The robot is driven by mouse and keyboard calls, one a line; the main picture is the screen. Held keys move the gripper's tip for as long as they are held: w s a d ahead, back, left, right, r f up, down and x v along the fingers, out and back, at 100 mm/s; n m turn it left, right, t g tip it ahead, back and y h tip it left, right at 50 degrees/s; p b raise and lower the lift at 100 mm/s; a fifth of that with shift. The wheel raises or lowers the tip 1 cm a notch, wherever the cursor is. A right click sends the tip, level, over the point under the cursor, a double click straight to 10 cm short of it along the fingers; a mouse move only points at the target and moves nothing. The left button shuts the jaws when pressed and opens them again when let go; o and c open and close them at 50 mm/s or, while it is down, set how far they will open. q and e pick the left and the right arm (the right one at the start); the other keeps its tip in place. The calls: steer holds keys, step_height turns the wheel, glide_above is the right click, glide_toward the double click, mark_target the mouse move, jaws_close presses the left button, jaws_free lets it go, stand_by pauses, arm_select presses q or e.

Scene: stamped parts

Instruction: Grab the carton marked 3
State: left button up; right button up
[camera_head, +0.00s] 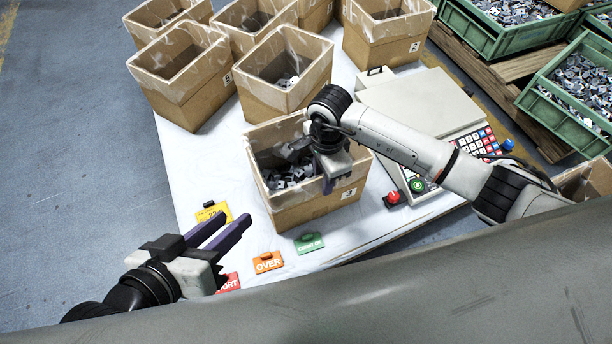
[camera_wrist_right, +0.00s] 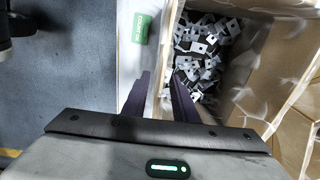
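The carton marked 3 (camera_head: 311,208) stands upright on the white table, open at the top, with grey stamped parts inside. Its label (camera_head: 349,193) is on the wall facing front right. My right gripper (camera_head: 328,184) points down at that carton's right side. In the right wrist view its two purple fingers (camera_wrist_right: 160,88) stand on either side of the carton's rim (camera_wrist_right: 172,45), one outside and one inside. They look apart, with a narrow gap around the wall. My left gripper (camera_head: 232,226) is open and empty, low in front of the carton's left side.
Several other cartons stand behind, one (camera_head: 286,75) close by. A scale with a keypad (camera_head: 472,143) and a red button (camera_head: 393,198) are at the right. Tags lie in front: yellow (camera_head: 213,212), orange (camera_head: 268,262), green (camera_head: 309,243). Green crates (camera_head: 535,100) stand back right.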

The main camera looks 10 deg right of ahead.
steer(key=shift+f, duration=0.1)
jaws_close()
stand_by(1.3)
steer(key=shift+w+r, duration=0.25)
